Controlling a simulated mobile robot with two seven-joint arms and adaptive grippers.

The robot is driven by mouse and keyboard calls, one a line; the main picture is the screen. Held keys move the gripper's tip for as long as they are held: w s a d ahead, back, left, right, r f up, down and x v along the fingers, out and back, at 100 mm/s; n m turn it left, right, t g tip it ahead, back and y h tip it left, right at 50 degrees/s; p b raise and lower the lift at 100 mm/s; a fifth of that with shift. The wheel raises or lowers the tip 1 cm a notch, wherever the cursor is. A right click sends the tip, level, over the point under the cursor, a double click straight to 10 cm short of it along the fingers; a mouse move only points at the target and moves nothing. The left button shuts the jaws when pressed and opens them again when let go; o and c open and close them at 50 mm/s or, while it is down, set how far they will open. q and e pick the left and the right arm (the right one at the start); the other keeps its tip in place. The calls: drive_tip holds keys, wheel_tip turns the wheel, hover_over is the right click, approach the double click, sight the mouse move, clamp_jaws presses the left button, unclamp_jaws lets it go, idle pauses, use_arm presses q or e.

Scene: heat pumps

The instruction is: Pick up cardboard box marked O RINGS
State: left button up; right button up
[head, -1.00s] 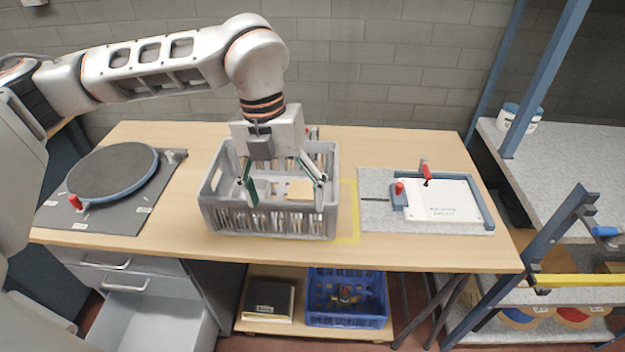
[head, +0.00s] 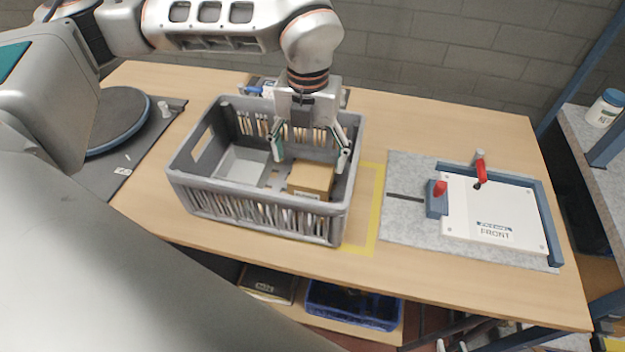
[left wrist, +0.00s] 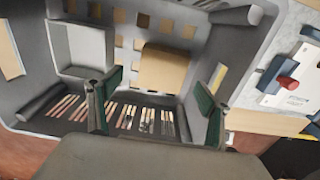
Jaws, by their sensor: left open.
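A tan cardboard box (head: 311,179) sits inside the grey slatted crate (head: 255,208) on the wooden table, in the crate's right part. Its front face carries a small label that I cannot read. The box also shows in the left wrist view (left wrist: 163,68). My left gripper (head: 311,156) points down into the crate, open and empty. Its two green-padded fingers are spread above and slightly behind the box, and appear apart from it. In the left wrist view the box lies beyond the gap between the fingertips (left wrist: 166,82). My right gripper is not in view.
A light grey open tray (head: 242,165) lies in the crate's left part. The crate walls surround the box closely. A fixture with a white plate (head: 492,215) and red clamps stands right of the crate. A round dark turntable (head: 118,115) is at left.

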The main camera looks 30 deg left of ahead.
sight(311, 173)
use_arm(q)
drive_tip(key=shift+d+f, duration=0.15)
drive_tip(key=shift+f, duration=1.55)
drive_tip(key=shift+d+f, duration=0.1)
drive_tip(key=shift+f, duration=1.55)
drive_tip(key=c, duration=1.3)
